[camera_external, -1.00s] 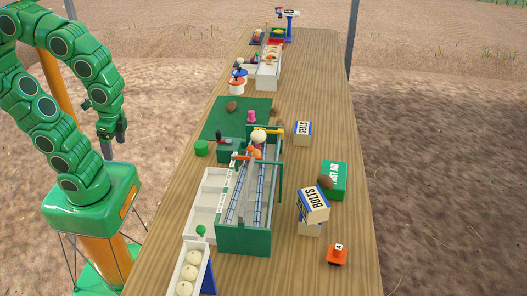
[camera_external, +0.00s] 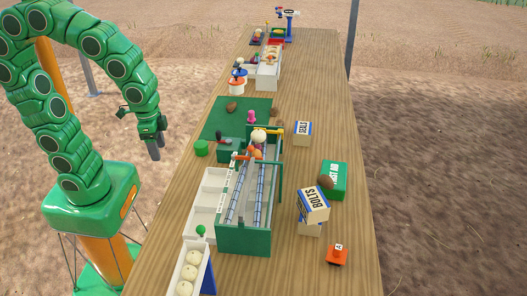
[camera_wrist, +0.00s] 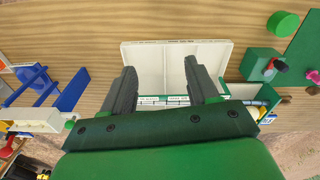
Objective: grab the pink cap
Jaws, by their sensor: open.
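The pink cap (camera_external: 251,117) stands on the green mat (camera_external: 222,112) near the mat's front right, just behind the green machine. In the wrist view a small pink piece (camera_wrist: 313,76) shows at the right edge, partly cut off by the frame. My gripper (camera_external: 155,153) hangs off the table's left side, left of the mat and apart from the cap. In the wrist view my gripper (camera_wrist: 160,70) has its two dark fingers spread with nothing between them, over the white tray.
The green machine with rollers (camera_external: 246,232) stands in front of the mat, beside a white divided tray (camera_external: 208,204). A green cylinder (camera_external: 201,148) sits at the mat's front left. A brown lump (camera_external: 232,106) lies on the mat. Boxes (camera_external: 313,205) stand at right.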

